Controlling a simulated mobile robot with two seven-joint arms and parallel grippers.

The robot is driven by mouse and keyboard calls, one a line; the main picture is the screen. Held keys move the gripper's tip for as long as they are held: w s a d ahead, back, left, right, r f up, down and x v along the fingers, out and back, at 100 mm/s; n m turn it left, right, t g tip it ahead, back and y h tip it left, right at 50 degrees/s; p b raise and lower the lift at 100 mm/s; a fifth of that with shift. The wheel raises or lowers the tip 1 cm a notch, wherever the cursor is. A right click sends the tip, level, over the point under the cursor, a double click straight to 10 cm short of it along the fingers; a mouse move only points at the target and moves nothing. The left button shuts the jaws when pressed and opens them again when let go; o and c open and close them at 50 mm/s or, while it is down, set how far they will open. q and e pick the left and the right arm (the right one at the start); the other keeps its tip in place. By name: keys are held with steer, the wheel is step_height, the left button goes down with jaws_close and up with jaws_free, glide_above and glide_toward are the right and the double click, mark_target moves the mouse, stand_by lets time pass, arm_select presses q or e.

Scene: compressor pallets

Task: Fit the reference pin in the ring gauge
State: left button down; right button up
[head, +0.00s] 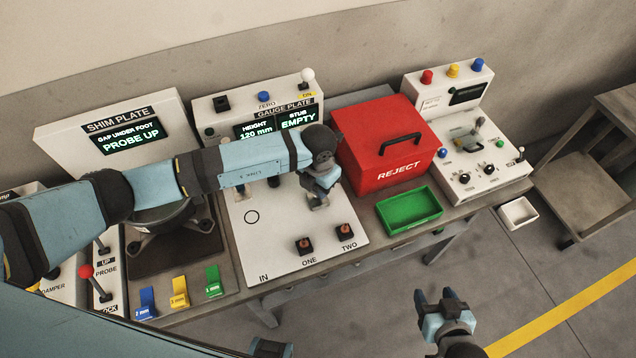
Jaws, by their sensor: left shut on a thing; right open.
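My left gripper (318,190) is over the right part of the white gauge plate (285,255). It is shut on a small grey piece (319,204); the fingers hide most of it, so I cannot tell whether it is the reference pin or whether it touches the plate. A thin dark circle (252,217) is on the plate to the left. Two dark blocks with orange-brown tops stand by the labels ONE (304,245) and TWO (347,231). I cannot clearly identify the ring gauge. My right gripper (443,300) is open and empty, low over the floor, away from the bench.
The gauge display (274,125) reads HEIGHT 120 mm, STUB EMPTY. A red REJECT box (370,160) and green tray (410,212) stand right of the plate. The shim plate station (118,130) is left, partly behind my arm. A control panel (475,165) is at the right.

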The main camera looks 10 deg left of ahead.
arm_select(q)
steer(key=shift+b, duration=0.3)
stand_by(1.8)
steer(key=shift+f+b, duration=1.05)
steer(key=shift+f, duration=0.4)
steer(key=c, duration=0.7)
jaws_free()
steer(key=shift+c, duration=0.2)
steer(key=shift+r, duration=0.4)
step_height(320, 180, up, 13)
steer(key=b, duration=0.1)
steer(key=shift+b, duration=0.35)
